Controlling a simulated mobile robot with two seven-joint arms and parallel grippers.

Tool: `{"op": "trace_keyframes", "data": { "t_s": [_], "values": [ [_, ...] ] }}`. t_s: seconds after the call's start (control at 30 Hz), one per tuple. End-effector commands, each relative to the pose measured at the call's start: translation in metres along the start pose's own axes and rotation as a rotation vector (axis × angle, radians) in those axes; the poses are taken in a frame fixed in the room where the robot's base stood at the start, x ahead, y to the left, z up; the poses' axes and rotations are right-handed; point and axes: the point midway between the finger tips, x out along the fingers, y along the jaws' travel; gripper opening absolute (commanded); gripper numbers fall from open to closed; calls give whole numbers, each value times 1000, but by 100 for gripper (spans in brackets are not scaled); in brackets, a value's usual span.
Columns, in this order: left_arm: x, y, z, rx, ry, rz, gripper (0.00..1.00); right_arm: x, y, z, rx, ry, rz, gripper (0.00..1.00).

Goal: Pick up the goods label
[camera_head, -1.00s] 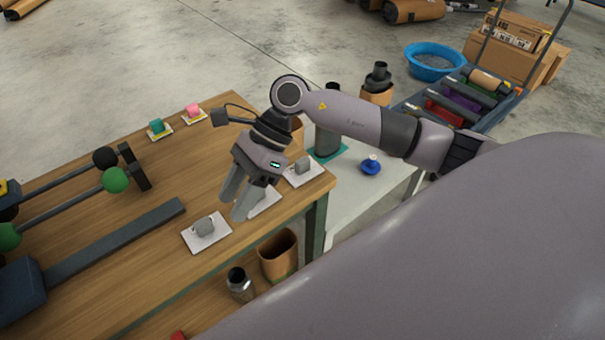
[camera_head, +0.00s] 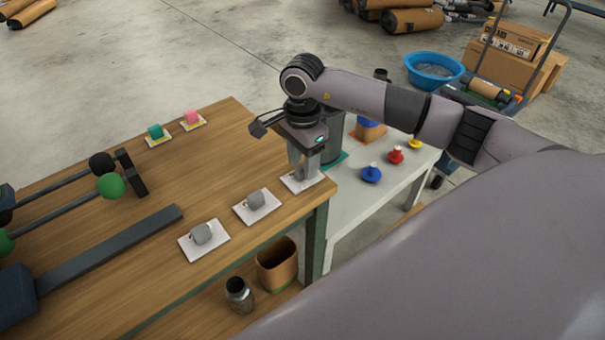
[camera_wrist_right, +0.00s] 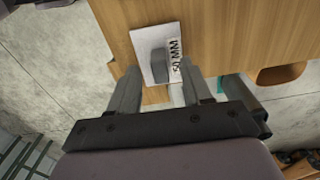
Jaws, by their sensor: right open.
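A white goods label (camera_head: 290,184) with a grey block on it lies at the right corner of the wooden table. In the right wrist view the label (camera_wrist_right: 147,41) reads "50 MM" and its grey block (camera_wrist_right: 157,66) stands up from it. My right gripper (camera_head: 303,171) points down over this label, fingers open. In the right wrist view the gripper (camera_wrist_right: 160,80) has its fingers apart, with the grey block between and just ahead of them. Two similar white labels, the middle one (camera_head: 243,213) and the front one (camera_head: 191,249), lie along the table edge. My left gripper is not in view.
Dumbbell-like bars lie at left.

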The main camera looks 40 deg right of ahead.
Motion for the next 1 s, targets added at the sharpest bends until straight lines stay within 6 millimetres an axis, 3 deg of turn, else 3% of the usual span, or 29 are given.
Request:
{"op": "trace_keyframes", "data": {
  "t_s": [0.27,0.4,0.43,0.77,1.0],
  "values": [
    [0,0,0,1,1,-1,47,4,0,0,0,-1,-2,49],
    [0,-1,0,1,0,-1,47,4,0,0,0,-1,-2,3],
    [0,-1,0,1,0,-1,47,4,0,0,0,-1,-2,0],
    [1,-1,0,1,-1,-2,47,3,0,0,0,-1,-2,0],
    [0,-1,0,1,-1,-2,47,-16,-1,0,0,-1,-7,0]
  ]
}}
